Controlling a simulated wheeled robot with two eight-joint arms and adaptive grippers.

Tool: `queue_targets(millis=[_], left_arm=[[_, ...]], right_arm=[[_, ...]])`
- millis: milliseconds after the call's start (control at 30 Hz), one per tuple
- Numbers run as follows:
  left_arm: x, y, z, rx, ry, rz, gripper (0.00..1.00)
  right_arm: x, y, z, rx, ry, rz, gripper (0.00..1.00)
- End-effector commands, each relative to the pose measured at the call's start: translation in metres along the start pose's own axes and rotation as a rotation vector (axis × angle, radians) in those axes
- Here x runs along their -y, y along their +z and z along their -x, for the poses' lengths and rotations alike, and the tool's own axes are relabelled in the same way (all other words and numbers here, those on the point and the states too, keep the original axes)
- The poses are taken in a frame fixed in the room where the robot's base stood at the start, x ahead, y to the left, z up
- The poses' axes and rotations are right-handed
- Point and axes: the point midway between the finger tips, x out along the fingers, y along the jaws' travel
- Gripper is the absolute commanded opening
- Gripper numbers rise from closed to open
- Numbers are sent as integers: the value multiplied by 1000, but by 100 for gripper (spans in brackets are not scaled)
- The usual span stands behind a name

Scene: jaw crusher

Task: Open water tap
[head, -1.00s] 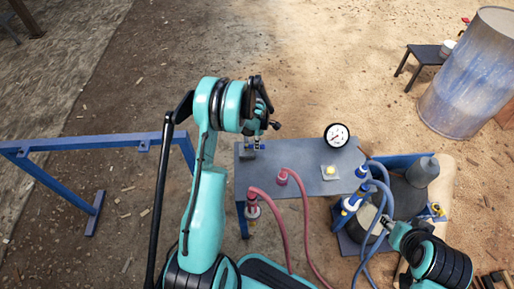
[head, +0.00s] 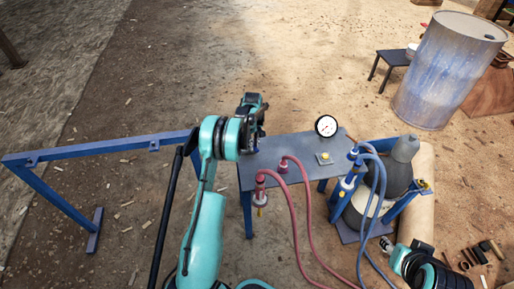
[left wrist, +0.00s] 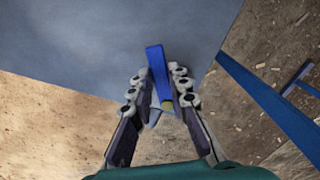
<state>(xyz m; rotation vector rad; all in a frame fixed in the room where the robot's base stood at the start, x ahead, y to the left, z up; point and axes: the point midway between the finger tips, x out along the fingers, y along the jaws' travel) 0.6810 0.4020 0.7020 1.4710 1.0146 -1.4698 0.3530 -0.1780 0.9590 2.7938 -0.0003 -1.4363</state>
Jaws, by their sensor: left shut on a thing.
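The water tap shows in the left wrist view as a blue lever handle (left wrist: 157,70) with a small brass-coloured part (left wrist: 167,106) at its lower end. It lies at the edge of the grey tabletop (left wrist: 90,50). My left gripper (left wrist: 163,95) has its two fingers on either side of the handle's lower part and is shut on it. In the head view my left gripper (head: 254,112) is over the table's left end, and my own arm hides the tap. My right gripper (head: 386,244) is low at the right, away from the tap; its jaws are too small to read.
The grey table (head: 290,150) bears a pressure gauge (head: 326,126) and a yellow button box (head: 324,158). Red hoses (head: 293,215) and blue hoses (head: 378,215) hang at its front. A blue frame (head: 100,147) stands left. A rusty blue drum (head: 445,70) stands far right.

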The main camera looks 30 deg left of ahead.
Motion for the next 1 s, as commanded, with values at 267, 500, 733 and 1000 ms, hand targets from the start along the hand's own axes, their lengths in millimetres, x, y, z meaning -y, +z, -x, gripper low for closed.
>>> queue_targets(millis=[267,500,733,1000], left_arm=[[11,-10,0,1,-2,-236,0],[18,-12,0,1,-2,-404,0],[21,-14,0,1,-1,-501,0],[23,-15,0,1,-1,-541,0]], right_arm=[[0,0,0,0,0,0,40],[0,0,0,0,0,0,40],[0,0,0,0,0,0,40],[0,0,0,0,0,0,40]])
